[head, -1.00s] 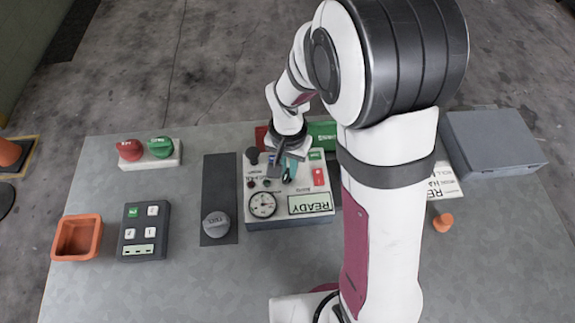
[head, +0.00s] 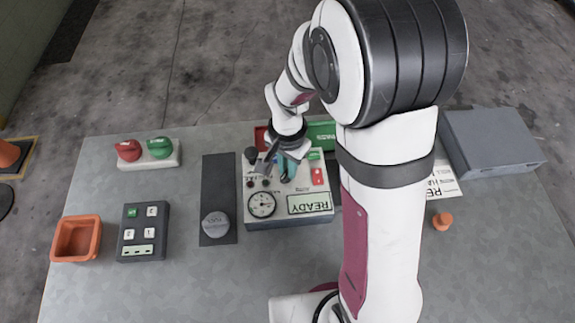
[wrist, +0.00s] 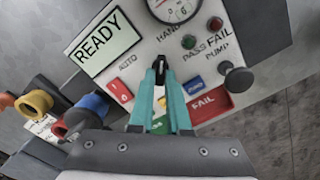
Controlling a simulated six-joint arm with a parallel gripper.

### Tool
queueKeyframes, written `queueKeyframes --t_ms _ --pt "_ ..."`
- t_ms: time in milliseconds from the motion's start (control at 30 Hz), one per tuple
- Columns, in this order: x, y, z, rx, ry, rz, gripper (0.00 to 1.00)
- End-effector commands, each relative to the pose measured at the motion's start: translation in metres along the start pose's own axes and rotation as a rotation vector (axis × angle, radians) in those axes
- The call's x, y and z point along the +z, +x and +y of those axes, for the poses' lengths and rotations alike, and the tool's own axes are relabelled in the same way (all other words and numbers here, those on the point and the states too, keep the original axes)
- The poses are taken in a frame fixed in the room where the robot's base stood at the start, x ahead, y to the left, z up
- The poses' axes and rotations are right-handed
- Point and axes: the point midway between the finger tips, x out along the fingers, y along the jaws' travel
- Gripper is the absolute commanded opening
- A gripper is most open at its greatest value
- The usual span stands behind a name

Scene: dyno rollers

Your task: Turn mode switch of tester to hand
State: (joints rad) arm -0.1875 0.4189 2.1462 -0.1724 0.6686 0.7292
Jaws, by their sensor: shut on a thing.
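The tester (head: 290,222) is a light panel box in the middle of the table, with a READY display (wrist: 105,42) and a round gauge (wrist: 172,6). My gripper (head: 283,172) reaches down onto its panel from behind. In the wrist view, the teal fingers of my gripper (wrist: 160,68) are closed together at the mode switch (wrist: 160,75), a small dark knob mostly hidden between the fingertips. The AUTO label lies left of the tips and the HAND label above them. The knob's pointing direction cannot be made out.
Beside the fingers are a red rocker switch (wrist: 120,92), a blue button (wrist: 193,86) and a black pump knob (wrist: 238,78). Red FAIL (wrist: 212,103) and green PASS (head: 322,130) trays stand behind the tester. A dark strip with a grey knob (head: 215,224) lies to its left.

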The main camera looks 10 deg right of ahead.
Motion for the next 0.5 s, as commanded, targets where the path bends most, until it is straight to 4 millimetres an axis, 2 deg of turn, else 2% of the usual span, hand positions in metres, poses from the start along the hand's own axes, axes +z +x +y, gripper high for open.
queueKeyframes --t_ms 33,67,200,500 --pt "0.0006 -0.0003 0.0003 0.001 0.003 -0.002 0.00" --pt "0.0006 -0.0003 0.0003 0.001 0.003 -0.002 0.20" --pt "0.0004 -0.0002 0.0002 0.001 0.002 -0.001 0.45" --pt "0.0000 -0.0017 -0.0001 0.000 0.000 0.000 0.45"
